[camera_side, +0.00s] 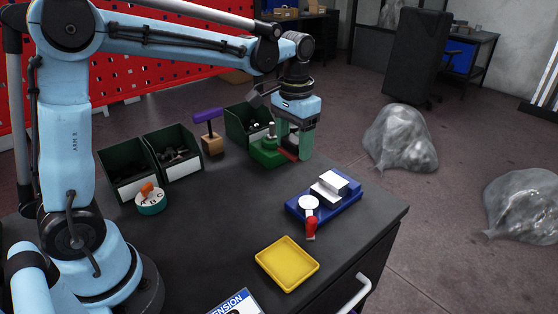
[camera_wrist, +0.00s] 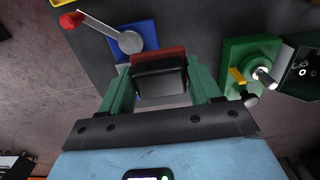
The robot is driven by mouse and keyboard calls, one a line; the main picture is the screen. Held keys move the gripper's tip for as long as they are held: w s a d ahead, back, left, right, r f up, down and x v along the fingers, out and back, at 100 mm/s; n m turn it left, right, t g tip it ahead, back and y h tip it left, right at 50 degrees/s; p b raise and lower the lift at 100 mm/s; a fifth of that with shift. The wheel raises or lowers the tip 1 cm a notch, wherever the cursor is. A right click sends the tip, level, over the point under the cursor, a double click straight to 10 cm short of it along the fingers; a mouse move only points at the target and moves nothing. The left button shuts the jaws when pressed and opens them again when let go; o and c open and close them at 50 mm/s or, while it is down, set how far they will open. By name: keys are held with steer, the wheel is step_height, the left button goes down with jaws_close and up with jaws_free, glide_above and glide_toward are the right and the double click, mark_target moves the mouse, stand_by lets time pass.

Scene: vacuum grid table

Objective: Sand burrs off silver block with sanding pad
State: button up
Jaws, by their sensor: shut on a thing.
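A pale silver-white block (camera_side: 331,187) sits in a blue clamping fixture (camera_side: 345,203) near the table's right edge. The fixture has a round white cam and a red-handled lever (camera_side: 310,229). In the wrist view, the blue fixture (camera_wrist: 142,30) and its lever (camera_wrist: 100,27) show; I cannot make out the block there. My gripper (camera_side: 291,146) is above the table, behind the fixture, beside a green stand. Its green fingers (camera_wrist: 162,92) are shut on a black and red sanding pad (camera_wrist: 161,77). The pad's red part also shows in the side view (camera_side: 289,154). Burrs are too small to tell.
The green stand (camera_side: 265,154) with a metal post and yellow lever is close beside my gripper. Dark green bins (camera_side: 131,184), a purple-handled tool (camera_side: 209,116) and a round lettered dial (camera_side: 151,207) stand left. A yellow tray (camera_side: 287,264) lies in front. Bare table separates tray and fixture.

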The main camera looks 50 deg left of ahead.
mark_target(339, 176)
steer(key=w+d, duration=0.6)
steer(key=shift+w+a+f, duration=0.1)
steer(key=shift+f, duration=1.65)
steer(key=shift+w+a+f, duration=0.1)
steer(key=shift+f, duration=1.6)
steer(key=shift+w+f, duration=0.45)
steer(key=shift+f, duration=0.2)
steer(key=shift+c, duration=0.4)
steer(key=shift+w+f, duration=0.1)
steer(key=shift+w, duration=1.4)
steer(key=shift+s, duration=2.05)
step_height(339, 176, up, 8)
steer(key=shift+r, duration=0.2)
